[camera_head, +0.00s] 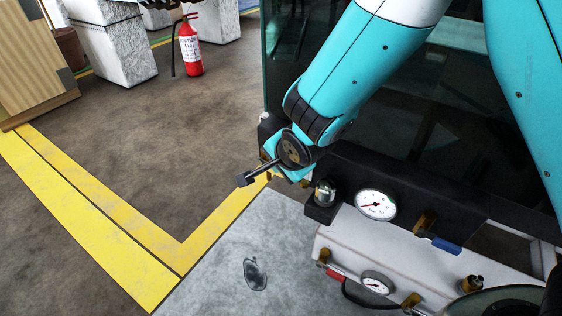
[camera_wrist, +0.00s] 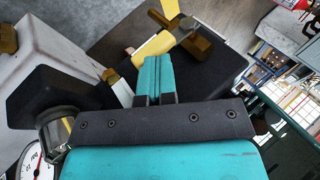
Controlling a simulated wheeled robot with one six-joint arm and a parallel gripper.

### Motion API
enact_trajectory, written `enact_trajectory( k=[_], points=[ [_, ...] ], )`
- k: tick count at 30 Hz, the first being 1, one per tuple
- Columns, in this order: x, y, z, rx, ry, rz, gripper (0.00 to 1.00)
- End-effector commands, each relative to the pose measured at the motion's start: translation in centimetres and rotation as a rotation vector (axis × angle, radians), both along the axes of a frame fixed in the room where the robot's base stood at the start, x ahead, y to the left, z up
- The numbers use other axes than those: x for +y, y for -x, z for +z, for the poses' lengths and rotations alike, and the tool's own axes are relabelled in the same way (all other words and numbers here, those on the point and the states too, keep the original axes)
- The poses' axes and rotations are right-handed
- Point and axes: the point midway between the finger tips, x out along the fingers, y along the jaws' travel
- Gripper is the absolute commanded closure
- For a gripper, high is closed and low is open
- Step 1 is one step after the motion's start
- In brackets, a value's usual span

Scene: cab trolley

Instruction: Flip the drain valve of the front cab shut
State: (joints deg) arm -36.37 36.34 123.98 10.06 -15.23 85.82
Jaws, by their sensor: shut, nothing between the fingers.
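A valve with a yellow lever (camera_wrist: 153,46) and brass fittings (camera_wrist: 195,44) is at the top centre of the wrist view, in front of a dark block. My gripper (camera_wrist: 152,60) is shut, with nothing between its teal fingers. Its tips are close by the yellow lever; I cannot tell whether they touch it. In the head view my wrist is at the corner of the dark cab panel, and it mostly hides this valve. Two other valves show there, one with a blue lever (camera_head: 445,244) and one with a red lever (camera_head: 337,274).
A round gauge (camera_head: 376,204) and a metal fitting (camera_head: 325,191) stand just right of my wrist. A second gauge (camera_head: 377,283) is lower on the pale panel (camera_head: 340,240). A fire extinguisher (camera_head: 190,46) stands far back. The floor (camera_head: 170,140) at left is open.

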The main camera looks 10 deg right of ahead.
Motion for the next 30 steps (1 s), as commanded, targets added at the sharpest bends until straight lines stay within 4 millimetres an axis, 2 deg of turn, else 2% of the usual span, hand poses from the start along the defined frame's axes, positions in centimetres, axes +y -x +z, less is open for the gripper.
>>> enact_trajectory(
  k=[11, 14, 19, 24, 30],
  points=[
    [-0.2, 0.0, 0.4, 0.001, 0.002, -0.003, 1.00],
    [-0.2, -0.1, 1.7, 0.001, 0.001, -0.003, 1.00],
    [-0.2, -0.1, 5.2, -0.001, 0.000, -0.004, 1.00],
    [-1.3, 2.5, 7.9, 0.000, -0.001, -0.003, 1.00],
    [-2.2, 4.8, 10.6, -0.001, -0.001, -0.002, 1.00]
  ],
)
